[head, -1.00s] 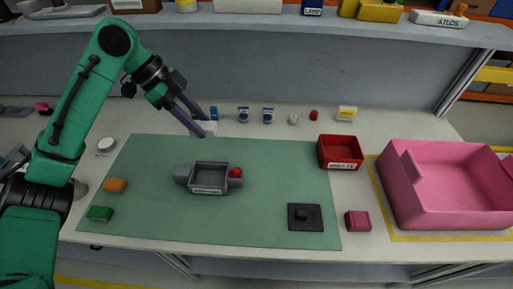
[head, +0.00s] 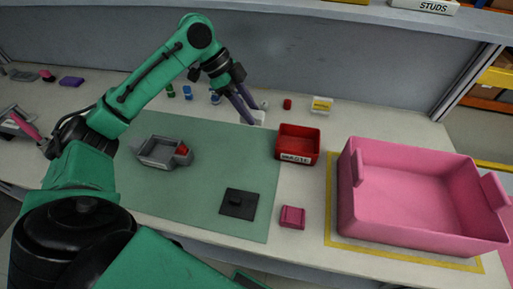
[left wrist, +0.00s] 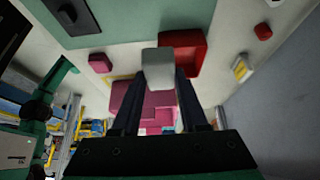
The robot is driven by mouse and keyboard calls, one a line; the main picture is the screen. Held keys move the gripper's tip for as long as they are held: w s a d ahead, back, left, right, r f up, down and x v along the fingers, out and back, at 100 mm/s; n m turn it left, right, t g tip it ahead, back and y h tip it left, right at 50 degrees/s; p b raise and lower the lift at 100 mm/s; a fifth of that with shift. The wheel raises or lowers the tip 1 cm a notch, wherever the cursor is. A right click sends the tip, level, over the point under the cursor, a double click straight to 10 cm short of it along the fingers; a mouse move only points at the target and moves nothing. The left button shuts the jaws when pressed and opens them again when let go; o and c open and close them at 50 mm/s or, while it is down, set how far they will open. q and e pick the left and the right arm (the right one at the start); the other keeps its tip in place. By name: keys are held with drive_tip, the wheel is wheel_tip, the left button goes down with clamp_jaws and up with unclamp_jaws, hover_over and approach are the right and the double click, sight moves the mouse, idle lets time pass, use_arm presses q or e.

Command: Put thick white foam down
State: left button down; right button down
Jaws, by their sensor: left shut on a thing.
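The thick white foam (head: 258,117) is a small pale block held at the tips of my left gripper (head: 252,113), just left of and behind the red bin (head: 298,144). In the left wrist view, the foam (left wrist: 157,68) sits between the two dark fingers of my left gripper (left wrist: 158,75), which is shut on it. In that view the foam overlaps the left part of the red bin (left wrist: 196,50); I cannot tell its height above the table. My right gripper is not in view.
A large pink tote (head: 425,240) stands on the right. A grey housing with a red part (head: 160,153) and a black plate (head: 239,204) lie on the green mat (head: 205,195). A small pink block (head: 292,217) lies before the red bin. Small items line the back.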

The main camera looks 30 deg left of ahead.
use_arm(q)
wheel_tip(320, 180, down, 15)
drive_tip(key=shift+d+r+p, duration=0.1)
drive_tip(key=shift+p, duration=0.35)
drive_tip(key=shift+c, duration=2.2)
unclamp_jaws()
drive_tip(key=b+v, duration=0.1)
drive_tip(key=v, duration=1.1)
